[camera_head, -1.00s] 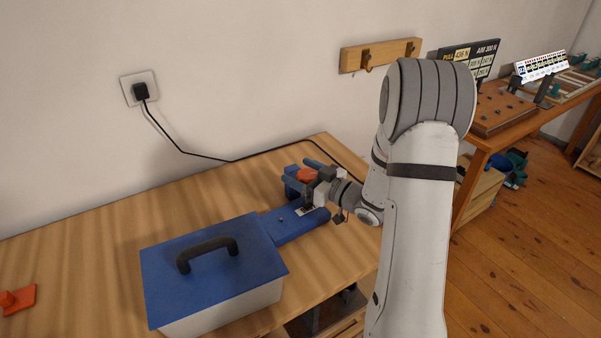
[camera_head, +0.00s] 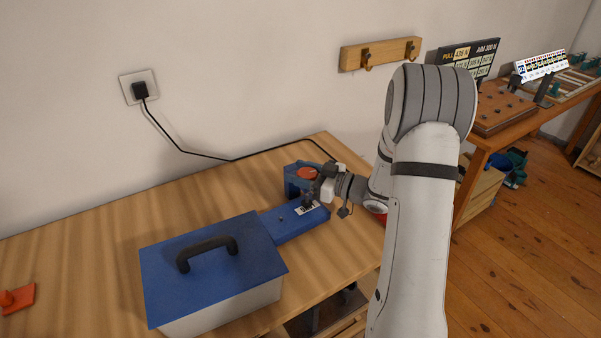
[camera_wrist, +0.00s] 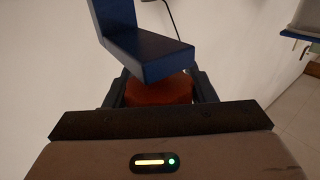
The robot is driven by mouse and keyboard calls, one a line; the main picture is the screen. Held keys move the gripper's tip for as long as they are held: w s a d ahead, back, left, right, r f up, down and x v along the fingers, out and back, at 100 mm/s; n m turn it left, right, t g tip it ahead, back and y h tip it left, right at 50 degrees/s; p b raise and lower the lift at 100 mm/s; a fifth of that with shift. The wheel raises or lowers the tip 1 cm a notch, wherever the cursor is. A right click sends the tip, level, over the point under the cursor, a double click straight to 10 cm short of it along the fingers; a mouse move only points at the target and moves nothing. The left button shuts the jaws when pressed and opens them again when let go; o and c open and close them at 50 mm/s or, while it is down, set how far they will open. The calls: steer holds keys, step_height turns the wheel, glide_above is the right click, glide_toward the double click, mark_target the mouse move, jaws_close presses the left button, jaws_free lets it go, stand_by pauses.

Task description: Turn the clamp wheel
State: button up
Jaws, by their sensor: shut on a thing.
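A blue-lidded box (camera_head: 215,268) with a dark handle stands front left of the clamp, joined to a blue plate (camera_head: 283,222). A black cable (camera_head: 230,160) runs from the wall socket along the back. An orange piece (camera_head: 17,299) lies far left. The bench's left middle is free.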

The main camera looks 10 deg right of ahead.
steer(key=shift+n+g+y, duration=0.3)
steer(key=o, duration=1)
steer(key=shift+c, duration=0.2)
steer(key=v, duration=0.8)
steer(key=shift+b, duration=0.3)
steer(key=shift+a, duration=0.1)
